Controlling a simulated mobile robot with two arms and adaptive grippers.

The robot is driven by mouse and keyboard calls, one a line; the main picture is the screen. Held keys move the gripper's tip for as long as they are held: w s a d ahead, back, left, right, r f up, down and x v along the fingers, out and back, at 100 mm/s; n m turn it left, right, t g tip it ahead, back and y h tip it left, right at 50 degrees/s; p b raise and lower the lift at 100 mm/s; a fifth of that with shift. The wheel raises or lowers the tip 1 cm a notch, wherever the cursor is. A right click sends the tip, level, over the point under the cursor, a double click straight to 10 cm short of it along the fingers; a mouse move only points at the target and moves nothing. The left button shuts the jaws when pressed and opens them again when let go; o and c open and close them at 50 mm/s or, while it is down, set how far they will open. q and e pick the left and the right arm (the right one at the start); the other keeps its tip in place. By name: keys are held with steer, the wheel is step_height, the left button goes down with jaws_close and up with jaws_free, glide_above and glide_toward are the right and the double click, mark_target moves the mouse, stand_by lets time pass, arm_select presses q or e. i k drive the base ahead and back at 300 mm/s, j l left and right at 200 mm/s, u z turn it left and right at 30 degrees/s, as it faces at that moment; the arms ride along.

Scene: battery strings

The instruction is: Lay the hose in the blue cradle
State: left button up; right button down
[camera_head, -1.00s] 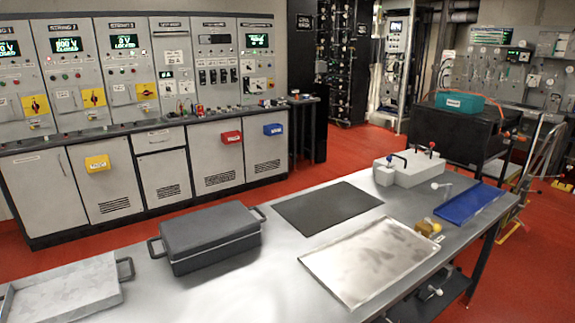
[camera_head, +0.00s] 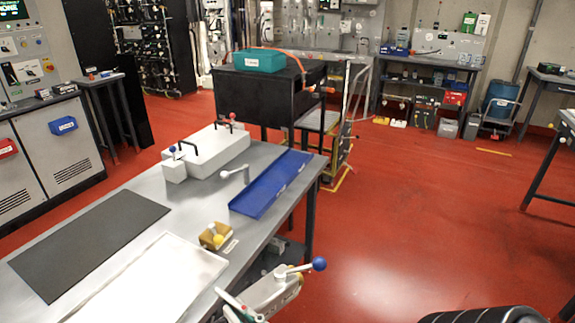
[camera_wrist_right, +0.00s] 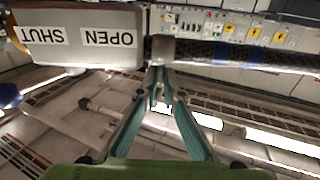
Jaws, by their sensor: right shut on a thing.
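The blue cradle (camera_head: 270,185) is a long shallow blue trough, empty, at the far right end of the grey workbench. My right gripper (camera_head: 237,303) shows at the bottom edge of the head view, in front of the bench. In the right wrist view its teal fingers (camera_wrist_right: 161,85) close at the collar of the dark braided hose (camera_wrist_right: 205,52), beside a grey valve body (camera_wrist_right: 75,38) marked OPEN and SHUT. The valve with its blue ball lever (camera_head: 318,264) also shows in the head view. The fingertip contact is partly hidden. My left gripper is not in view.
On the bench are a white block with small levers (camera_head: 210,152), a yellow-brown holder (camera_head: 214,236), a pale metal tray (camera_head: 150,280) and a dark mat (camera_head: 85,240). A small grey post stands left of the cradle. Red floor right of the bench is open.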

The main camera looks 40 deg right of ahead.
mark_target(277, 178)
steer(key=i+l, duration=0.1)
steer(key=l, duration=0.35)
steer(key=i+l, duration=0.1)
steer(key=l, duration=0.3)
steer(key=i+l, duration=0.15)
steer(key=l, duration=0.3)
steer(key=i+l, duration=0.1)
steer(key=l, duration=0.3)
steer(key=i+l, duration=0.1)
steer(key=l, duration=0.35)
